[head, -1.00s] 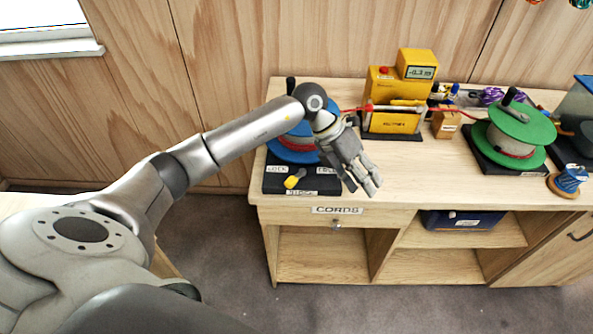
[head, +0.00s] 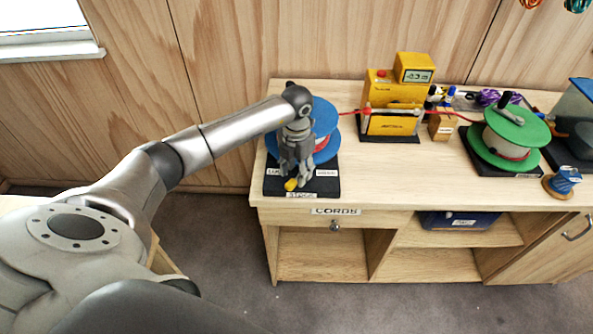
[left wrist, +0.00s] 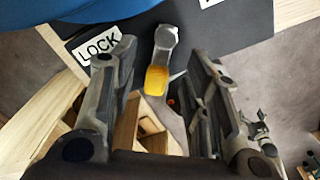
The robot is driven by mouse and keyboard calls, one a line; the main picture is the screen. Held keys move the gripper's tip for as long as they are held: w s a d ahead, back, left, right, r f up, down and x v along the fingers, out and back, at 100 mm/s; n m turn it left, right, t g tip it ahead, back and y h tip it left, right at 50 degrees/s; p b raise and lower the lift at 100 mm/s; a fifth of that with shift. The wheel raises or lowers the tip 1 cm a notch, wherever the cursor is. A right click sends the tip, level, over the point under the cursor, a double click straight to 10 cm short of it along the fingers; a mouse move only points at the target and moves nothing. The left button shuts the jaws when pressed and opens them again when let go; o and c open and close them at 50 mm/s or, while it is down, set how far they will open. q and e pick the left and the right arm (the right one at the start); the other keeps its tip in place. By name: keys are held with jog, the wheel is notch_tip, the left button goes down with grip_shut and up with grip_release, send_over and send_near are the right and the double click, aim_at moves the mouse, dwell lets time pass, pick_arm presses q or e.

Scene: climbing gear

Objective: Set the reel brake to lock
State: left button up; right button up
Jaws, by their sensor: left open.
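The reel brake lever has a yellow tip (head: 291,185) and sits on the black base (head: 327,187) of the blue reel (head: 326,118). The lever points toward the front edge, slightly left. A LOCK label (head: 272,172) lies on the left of the base; it reads clearly in the left wrist view (left wrist: 97,47). My left gripper (head: 294,178) is open and points down over the lever. In the left wrist view, the grey lever with its yellow end (left wrist: 156,80) shows between the spread fingers (left wrist: 168,100), without clear contact. The right gripper is not in view.
A red cord runs from the blue reel past a yellow meter (head: 392,115) to a green reel (head: 505,135). A small blue spool (head: 563,181) stands near the front edge. The bench top (head: 400,180) between the base and the green reel is clear.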

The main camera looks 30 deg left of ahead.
pick_arm(q)
jog(key=shift+f, duration=1)
grip_shut()
jog(key=shift+a+f+m+b, duration=0.2)
jog(key=shift+m+b, duration=0.2)
jog(key=shift+b, duration=0.3)
jog(key=shift+r+m+b, duration=0.15)
jog(key=shift+m+b, duration=0.35)
jog(key=shift+r, duration=0.1)
